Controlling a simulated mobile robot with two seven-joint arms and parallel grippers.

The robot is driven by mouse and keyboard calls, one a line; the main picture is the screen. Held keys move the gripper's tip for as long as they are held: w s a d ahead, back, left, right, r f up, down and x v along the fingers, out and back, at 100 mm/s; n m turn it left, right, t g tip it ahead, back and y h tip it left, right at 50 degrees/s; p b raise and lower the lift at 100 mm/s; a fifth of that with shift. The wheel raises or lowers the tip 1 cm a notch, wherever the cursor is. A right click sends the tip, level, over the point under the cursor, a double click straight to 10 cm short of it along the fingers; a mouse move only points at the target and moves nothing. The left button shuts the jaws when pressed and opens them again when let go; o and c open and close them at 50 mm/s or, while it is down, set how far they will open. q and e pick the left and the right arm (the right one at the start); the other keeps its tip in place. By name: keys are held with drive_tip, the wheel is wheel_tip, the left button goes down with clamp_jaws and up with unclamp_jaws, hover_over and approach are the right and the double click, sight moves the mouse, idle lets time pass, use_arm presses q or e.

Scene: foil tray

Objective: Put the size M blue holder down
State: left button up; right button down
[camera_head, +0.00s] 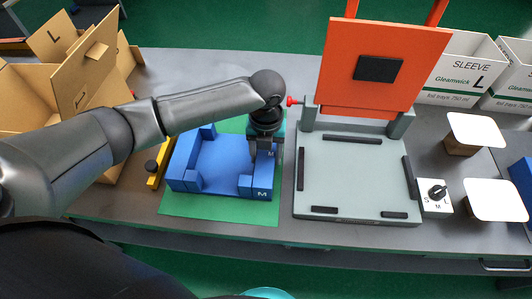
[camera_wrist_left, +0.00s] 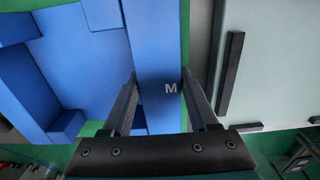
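The blue holder (camera_head: 212,164) is a blocky frame marked M, over the green mat (camera_head: 225,209) at the centre left of the table. I cannot tell whether a small gap remains under it. My left gripper (camera_head: 265,150) points down at the holder's right-hand bar. In the left wrist view, the fingers (camera_wrist_left: 158,75) stand on either side of the blue bar marked M (camera_wrist_left: 158,45), with their tips against its sides, so the gripper looks shut on it. My right gripper is in neither view.
A grey press (camera_head: 350,175) with a raised orange lid (camera_head: 385,60) stands close to the right. A size dial (camera_head: 436,194) and white-topped blocks (camera_head: 492,200) lie beyond it. Cardboard boxes (camera_head: 85,75) and a yellow bar (camera_head: 158,170) are on the left.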

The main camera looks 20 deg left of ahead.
use_arm(q)
drive_tip(key=o, duration=0.4)
drive_tip(key=shift+r, duration=0.1)
wheel_tip(320, 180, up, 12)
drive_tip(key=p, duration=0.2)
idle(0.4)
